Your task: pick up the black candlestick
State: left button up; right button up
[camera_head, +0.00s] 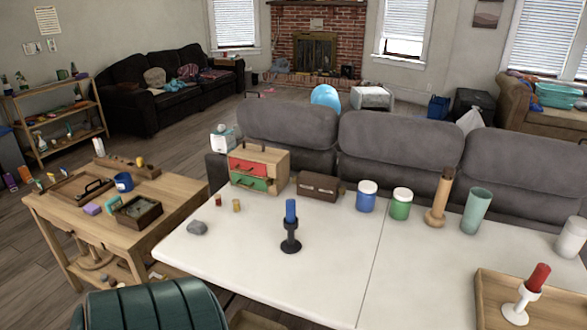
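The black candlestick (291,240) stands upright on the white table (340,255), left of the table's seam. A blue candle (291,211) is set upright in its top. Its round black base rests on the tabletop, and nothing touches it. A white candlestick (516,311) with a red candle (538,277) stands in a wooden tray (486,288) at the lower right. Neither of my grippers shows in the head view.
Behind the black candlestick stand a small drawer chest (272,160), a brown box (318,186), a blue jar (367,197), a green jar (401,204), a wooden holder (440,196) and a teal cup (476,211). A green chair (150,305) is in front.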

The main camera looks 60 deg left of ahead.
aim_at(291, 245)
jog(key=i+l, duration=0.15)
jog(key=i, duration=0.45)
jog(key=i+l, duration=0.1)
jog(key=i, duration=0.5)
jog(key=u, duration=2.65)
jog(key=i+j+z, duration=0.25)
jog(key=j+z, duration=0.3)
jog(key=i+j+z, duration=0.1)
jog(key=j+z, duration=0.15)
